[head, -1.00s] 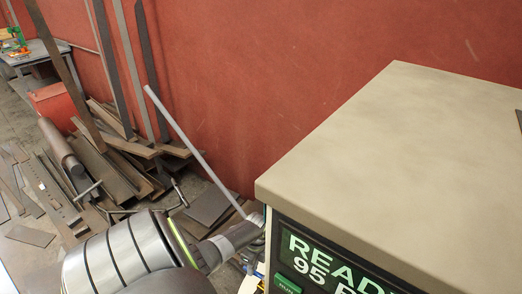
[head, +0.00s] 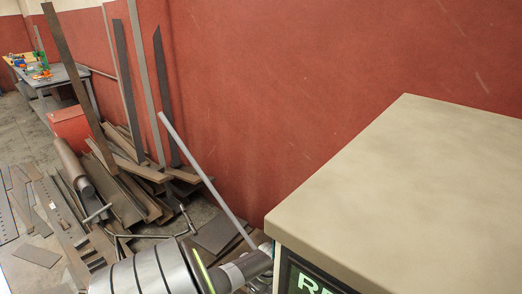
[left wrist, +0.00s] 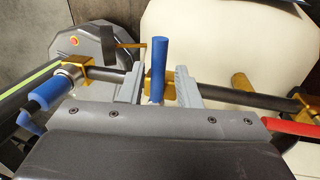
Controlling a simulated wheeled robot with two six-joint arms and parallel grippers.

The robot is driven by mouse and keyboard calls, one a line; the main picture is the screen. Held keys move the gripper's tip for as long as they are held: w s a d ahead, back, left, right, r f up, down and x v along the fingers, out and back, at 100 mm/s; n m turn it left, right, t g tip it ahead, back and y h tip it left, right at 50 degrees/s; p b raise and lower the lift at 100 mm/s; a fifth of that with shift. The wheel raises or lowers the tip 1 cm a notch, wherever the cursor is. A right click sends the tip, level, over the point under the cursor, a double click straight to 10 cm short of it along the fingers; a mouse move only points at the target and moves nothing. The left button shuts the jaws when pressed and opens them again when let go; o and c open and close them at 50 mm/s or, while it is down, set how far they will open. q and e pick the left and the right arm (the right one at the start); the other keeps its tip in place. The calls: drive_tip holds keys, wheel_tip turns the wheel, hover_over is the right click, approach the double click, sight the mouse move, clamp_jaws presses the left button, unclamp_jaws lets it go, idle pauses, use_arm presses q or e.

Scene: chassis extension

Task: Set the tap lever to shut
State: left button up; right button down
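A blue upright handle (left wrist: 159,62), which looks like the tap lever, stands on a dark horizontal pipe (left wrist: 224,93) in the left wrist view. My left gripper (left wrist: 160,74) is open, with one finger on each side of the handle. Gaps show between the handle and both fingers. The handle's lower end is partly hidden by the gripper body. In the head view my left arm covers the bottom edge; neither the lever nor the fingertips can be made out there. My right gripper is in no view.
Brass fittings (left wrist: 76,69) hold the pipe, with a blue sleeve (left wrist: 47,93) at left and a red pipe (left wrist: 291,128) at right. A beige-topped cabinet (head: 420,190) with a lit display fills the head view's right. Scrap metal (head: 130,185) leans against the red wall (head: 300,70).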

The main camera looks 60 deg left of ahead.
use_arm(q)
drive_tip(key=shift+o, duration=0.5)
drive_tip(key=shift+r, duration=0.25)
drive_tip(key=w+r, duration=0.3)
drive_tip(key=r, duration=1.3)
drive_tip(key=shift+a+r, duration=0.3)
drive_tip(key=shift+a, duration=0.15)
drive_tip(key=shift+f, duration=0.1)
